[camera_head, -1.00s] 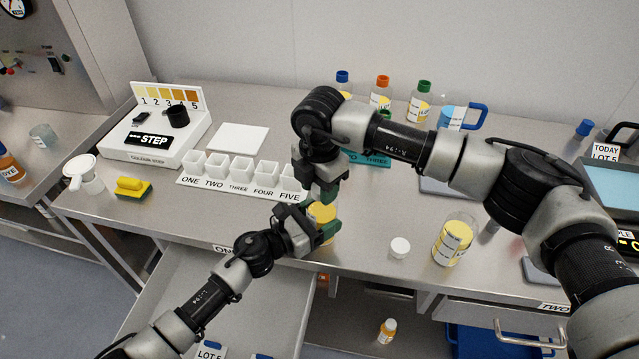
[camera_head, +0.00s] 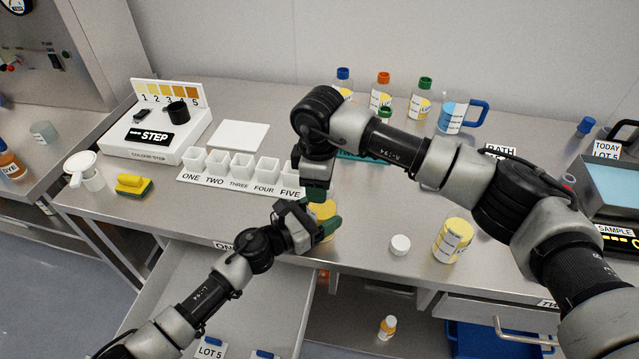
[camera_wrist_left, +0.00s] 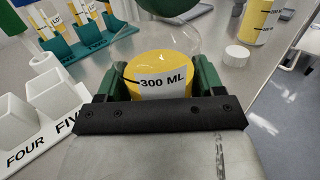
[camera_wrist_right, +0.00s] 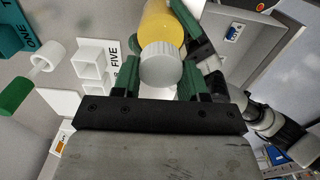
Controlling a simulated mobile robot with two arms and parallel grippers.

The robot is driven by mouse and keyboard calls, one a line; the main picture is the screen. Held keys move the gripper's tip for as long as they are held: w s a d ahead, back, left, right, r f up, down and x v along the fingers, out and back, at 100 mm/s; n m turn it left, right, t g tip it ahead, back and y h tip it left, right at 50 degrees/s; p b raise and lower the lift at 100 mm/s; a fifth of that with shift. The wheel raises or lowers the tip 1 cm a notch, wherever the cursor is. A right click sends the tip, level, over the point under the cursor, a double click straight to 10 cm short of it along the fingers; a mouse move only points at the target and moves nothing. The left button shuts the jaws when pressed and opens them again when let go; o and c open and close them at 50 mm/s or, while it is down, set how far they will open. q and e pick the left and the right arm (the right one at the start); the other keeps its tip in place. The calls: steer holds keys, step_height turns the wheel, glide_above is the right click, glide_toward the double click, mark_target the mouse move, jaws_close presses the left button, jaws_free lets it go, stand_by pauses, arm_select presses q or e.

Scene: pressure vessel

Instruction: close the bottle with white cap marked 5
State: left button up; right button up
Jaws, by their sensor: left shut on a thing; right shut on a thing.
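My left gripper (camera_head: 326,224) is shut around a clear bottle (camera_head: 322,211) of yellow liquid. In the left wrist view the bottle (camera_wrist_left: 160,75) shows a "300 ML" mark and stands between the green fingers. My right gripper (camera_head: 317,192) is directly above it, pointing down. In the right wrist view it is shut on a white cap (camera_wrist_right: 160,66), which lies in line with the bottle's top (camera_wrist_right: 160,28). Whether the cap is seated on the neck, and its number, cannot be told. Another white cap (camera_head: 400,245) lies loose on the bench.
A second container of yellow liquid (camera_head: 452,241) stands right of the loose cap. White numbered cups (camera_head: 241,168) are to the left. Several bottles with coloured caps (camera_head: 383,92) stand behind. An open drawer (camera_head: 240,300) is below the front edge.

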steer(key=m, duration=0.2)
steer(key=shift+m, duration=0.3)
steer(key=o, duration=0.9)
steer(key=shift+r, duration=2.25)
steer(key=shift+c, duration=0.3)
